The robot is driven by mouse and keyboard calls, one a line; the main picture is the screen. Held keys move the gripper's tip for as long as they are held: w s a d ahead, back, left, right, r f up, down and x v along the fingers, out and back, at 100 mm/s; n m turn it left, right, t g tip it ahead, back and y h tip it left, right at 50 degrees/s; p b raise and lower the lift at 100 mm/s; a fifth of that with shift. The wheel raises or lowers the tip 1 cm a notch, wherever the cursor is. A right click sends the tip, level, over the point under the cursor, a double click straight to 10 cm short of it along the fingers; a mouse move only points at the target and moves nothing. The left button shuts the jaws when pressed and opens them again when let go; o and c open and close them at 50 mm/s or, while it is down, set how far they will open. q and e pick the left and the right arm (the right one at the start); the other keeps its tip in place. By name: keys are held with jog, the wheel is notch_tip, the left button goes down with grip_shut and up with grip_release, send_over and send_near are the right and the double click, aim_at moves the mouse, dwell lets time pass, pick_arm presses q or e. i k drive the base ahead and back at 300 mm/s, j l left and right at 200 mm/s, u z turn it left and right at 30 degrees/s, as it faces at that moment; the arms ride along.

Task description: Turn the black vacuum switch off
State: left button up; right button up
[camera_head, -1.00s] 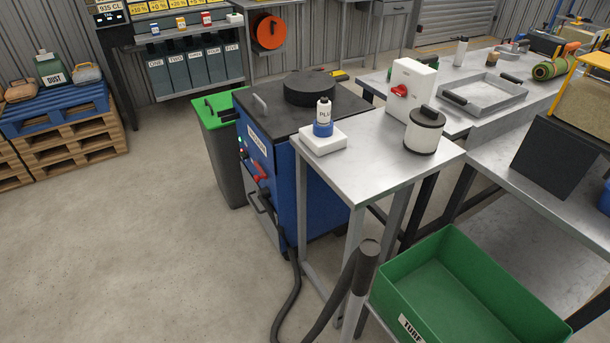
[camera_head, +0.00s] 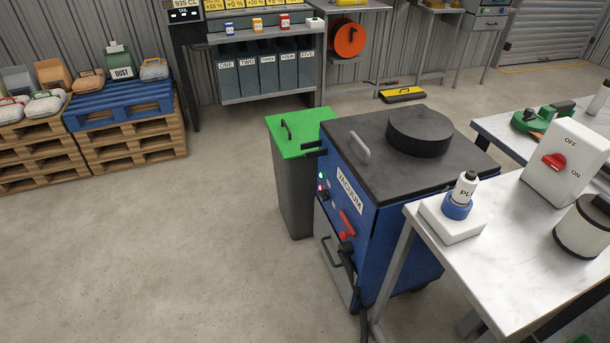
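The blue vacuum (camera_head: 405,235), with a dark top and a white VACUUM label (camera_head: 349,192), stands in the middle of the head view. Its front panel faces left and is seen at a steep angle. Small lit lamps (camera_head: 321,176), one of them green, sit high on the panel. A small dark knob or switch (camera_head: 324,194) sits just below them; its position is too small to tell. A red lever (camera_head: 346,224) is lower on the same panel, above a black hose (camera_head: 347,262). Neither of my grippers is in view.
A grey bin with a green lid (camera_head: 295,128) stands close behind the vacuum. The floor left of the vacuum is clear.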

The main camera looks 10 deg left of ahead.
aim_at(324, 196)
jog(key=i+j, duration=0.7)
jog(key=j, duration=0.3)
jog(key=j+z, duration=0.1)
jog(key=j, duration=0.3)
jog(key=i, duration=0.05)
